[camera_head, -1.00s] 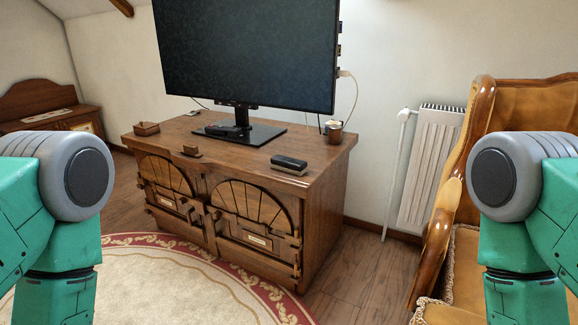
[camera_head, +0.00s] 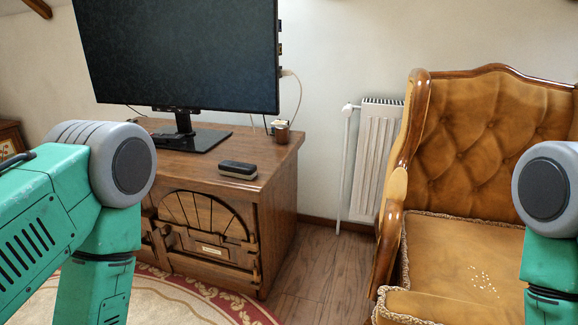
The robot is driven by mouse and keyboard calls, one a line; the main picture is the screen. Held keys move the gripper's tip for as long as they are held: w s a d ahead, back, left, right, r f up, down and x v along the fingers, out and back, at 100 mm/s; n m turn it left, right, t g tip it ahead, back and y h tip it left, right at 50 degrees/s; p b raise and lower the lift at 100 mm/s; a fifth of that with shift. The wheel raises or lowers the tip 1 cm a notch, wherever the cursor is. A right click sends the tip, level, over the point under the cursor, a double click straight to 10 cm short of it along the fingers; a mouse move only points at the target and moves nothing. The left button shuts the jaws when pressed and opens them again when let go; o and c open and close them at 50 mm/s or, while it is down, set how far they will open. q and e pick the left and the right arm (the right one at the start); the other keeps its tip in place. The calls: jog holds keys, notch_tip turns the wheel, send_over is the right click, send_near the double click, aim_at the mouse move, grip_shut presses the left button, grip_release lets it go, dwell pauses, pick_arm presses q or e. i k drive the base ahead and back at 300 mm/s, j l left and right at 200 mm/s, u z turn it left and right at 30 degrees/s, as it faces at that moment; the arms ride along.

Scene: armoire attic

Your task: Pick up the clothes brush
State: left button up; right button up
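A small dark block with a paler lower part, which looks like the clothes brush (camera_head: 238,169), lies on the front right of the wooden cabinet top (camera_head: 271,154). It is too small to be sure what it is. Nothing of mine touches it. My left arm stands at the left of the view and my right arm at the right edge. Both run down out of the picture, so neither gripper shows.
A radiator (camera_head: 376,150) is on the wall. Wooden floor (camera_head: 322,262) lies clear between cabinet and armchair.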

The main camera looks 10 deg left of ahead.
aim_at(229, 167)
jog(key=j+z, duration=0.15)
jog(key=z, duration=0.3)
jog(key=i+j+z, duration=0.1)
jog(key=z, duration=0.4)
jog(key=j+z, duration=0.25)
jog(key=z, duration=0.2)
jog(key=j, duration=0.55)
jog(key=i+j, duration=0.15)
jog(key=j, duration=0.4)
jog(key=j+u, duration=0.05)
